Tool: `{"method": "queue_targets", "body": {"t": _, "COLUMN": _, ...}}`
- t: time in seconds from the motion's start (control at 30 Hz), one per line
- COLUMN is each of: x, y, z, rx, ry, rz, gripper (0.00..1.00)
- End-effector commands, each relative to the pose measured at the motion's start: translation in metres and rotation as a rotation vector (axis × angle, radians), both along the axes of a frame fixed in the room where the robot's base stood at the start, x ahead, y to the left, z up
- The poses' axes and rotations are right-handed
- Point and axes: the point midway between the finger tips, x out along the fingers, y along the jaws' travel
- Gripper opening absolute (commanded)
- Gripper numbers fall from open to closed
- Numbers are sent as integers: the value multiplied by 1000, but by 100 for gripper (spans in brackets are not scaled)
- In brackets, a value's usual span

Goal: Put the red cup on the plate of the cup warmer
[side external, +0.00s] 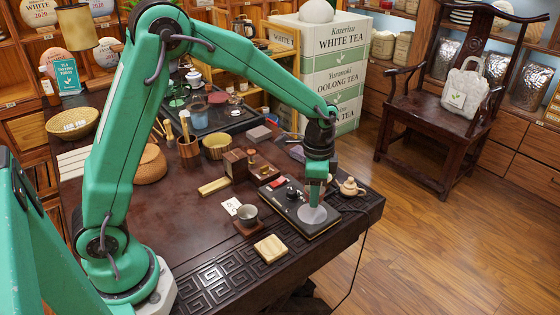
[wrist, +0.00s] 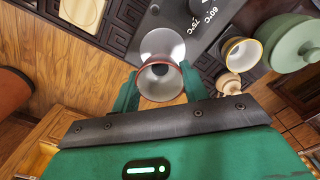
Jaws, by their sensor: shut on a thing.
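The red cup (wrist: 160,84) shows in the wrist view between the two green fingers of my gripper (wrist: 160,92), which is shut on it. Its reddish rim faces the camera. In the side view my gripper (side external: 316,192) points down over the cup warmer (side external: 290,206), a dark flat slab, and the cup is mostly hidden there. In the wrist view the plate (wrist: 162,44) shows just beyond the cup. I cannot tell whether cup and plate touch.
A black knob (side external: 292,191) stands on the warmer. A small teapot (side external: 351,187) is right of it. A yellow-rimmed cup (wrist: 241,50) shows in the wrist view.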

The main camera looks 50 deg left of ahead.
Motion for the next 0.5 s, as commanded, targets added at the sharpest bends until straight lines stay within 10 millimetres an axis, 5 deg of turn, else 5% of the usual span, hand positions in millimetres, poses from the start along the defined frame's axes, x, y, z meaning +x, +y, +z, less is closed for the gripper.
{"method": "queue_targets", "body": {"t": 0.5, "x": 2, "y": 4, "z": -23, "rx": 1, "ry": 4, "rz": 0, "gripper": 22}}
